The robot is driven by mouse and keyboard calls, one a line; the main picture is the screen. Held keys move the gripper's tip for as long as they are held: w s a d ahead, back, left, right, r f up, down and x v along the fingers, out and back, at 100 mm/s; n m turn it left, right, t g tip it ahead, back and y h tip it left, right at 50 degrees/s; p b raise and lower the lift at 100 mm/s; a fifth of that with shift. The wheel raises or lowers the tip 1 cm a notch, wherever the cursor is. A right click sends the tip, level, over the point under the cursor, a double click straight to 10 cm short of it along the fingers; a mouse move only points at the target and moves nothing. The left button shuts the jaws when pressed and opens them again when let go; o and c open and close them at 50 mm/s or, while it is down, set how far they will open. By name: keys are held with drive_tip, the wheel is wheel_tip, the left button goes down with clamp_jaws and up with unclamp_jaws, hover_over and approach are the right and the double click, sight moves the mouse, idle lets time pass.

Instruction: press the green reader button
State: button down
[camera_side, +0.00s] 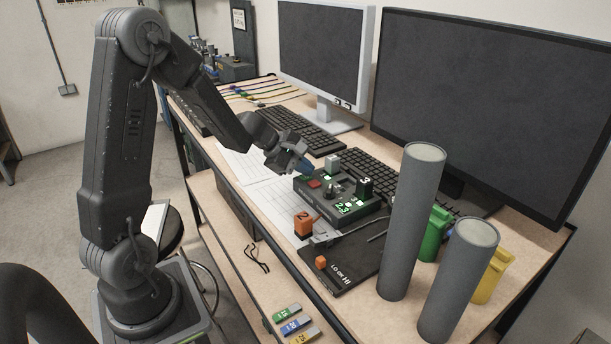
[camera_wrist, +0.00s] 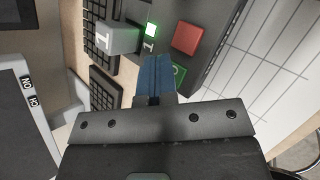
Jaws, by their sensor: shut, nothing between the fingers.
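The dark reader box (camera_side: 347,214) sits on the desk with lit green displays, a red button (camera_side: 315,184) and lever blocks on top. In the wrist view the red button (camera_wrist: 187,38) lies just above and right of my fingertips. A green button (camera_wrist: 179,72) shows beside the right edge of my blue fingers, partly hidden by them. My gripper (camera_side: 307,170) is shut and empty, its blue fingertips (camera_wrist: 155,58) low over the box's far-left corner. I cannot tell whether they touch the green button.
A grey block marked 1 (camera_wrist: 115,38) stands left of my fingertips. A black block marked 3 (camera_side: 365,187) and an orange block marked 2 (camera_side: 304,225) stand farther right and nearer. Keyboards and monitors lie behind. Two grey cylinders (camera_side: 412,220) stand at the right. Papers (camera_side: 270,205) lie in front.

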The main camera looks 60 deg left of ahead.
sight(305, 177)
drive_tip(key=shift+r, duration=0.75)
drive_tip(key=shift+r, duration=2.5)
